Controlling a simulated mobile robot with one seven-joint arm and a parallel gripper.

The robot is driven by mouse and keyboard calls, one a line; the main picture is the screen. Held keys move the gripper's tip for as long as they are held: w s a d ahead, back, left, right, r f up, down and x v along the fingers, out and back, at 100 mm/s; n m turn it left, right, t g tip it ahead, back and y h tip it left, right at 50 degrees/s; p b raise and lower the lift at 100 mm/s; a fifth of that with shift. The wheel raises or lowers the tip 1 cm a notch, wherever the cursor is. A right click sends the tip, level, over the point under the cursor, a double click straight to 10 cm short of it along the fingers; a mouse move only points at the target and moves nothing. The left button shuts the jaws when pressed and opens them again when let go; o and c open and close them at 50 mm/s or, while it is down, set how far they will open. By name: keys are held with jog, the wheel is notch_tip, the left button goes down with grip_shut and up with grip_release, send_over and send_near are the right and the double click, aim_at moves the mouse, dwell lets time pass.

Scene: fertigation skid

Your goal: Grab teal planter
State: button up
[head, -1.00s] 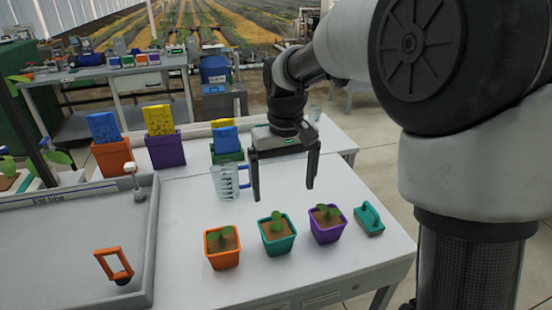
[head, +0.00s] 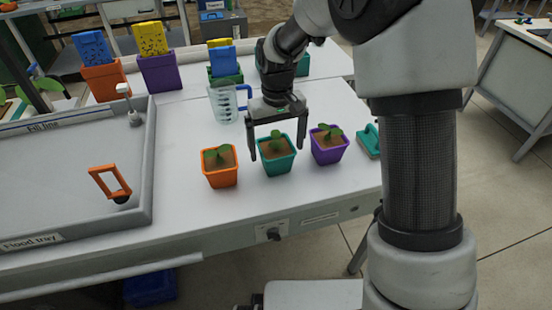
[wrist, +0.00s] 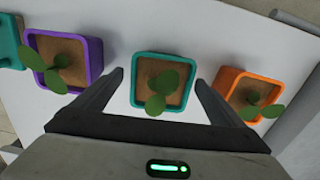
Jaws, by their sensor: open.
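The teal planter (head: 277,164) holds soil and a green seedling and stands upright on the white table between an orange planter (head: 220,177) and a purple planter (head: 329,154). My gripper (head: 277,156) is open and empty, with its two fingers pointing down just behind or over the teal planter. In the wrist view, the teal planter (wrist: 137,92) lies ahead between the fingertips of my gripper (wrist: 158,78). The purple planter (wrist: 97,60) is to its left and the orange planter (wrist: 224,82) to its right. I cannot see the fingers touching any planter.
A clear measuring jug (head: 222,104) with a blue handle stands behind the planters. A teal brush-like item (head: 369,141) lies right of the purple planter. A grey flood tray (head: 148,170) fills the table's left. Bare tabletop (head: 270,203) shows in front of the planters.

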notch_tip(320, 180, down, 5)
jog(key=shift+a+f+b, duration=0.1)
jog(key=shift+a+b, duration=0.05)
jog(key=shift+b, duration=0.6)
jog(key=shift+w, duration=0.1)
jog(key=c, duration=1.3)
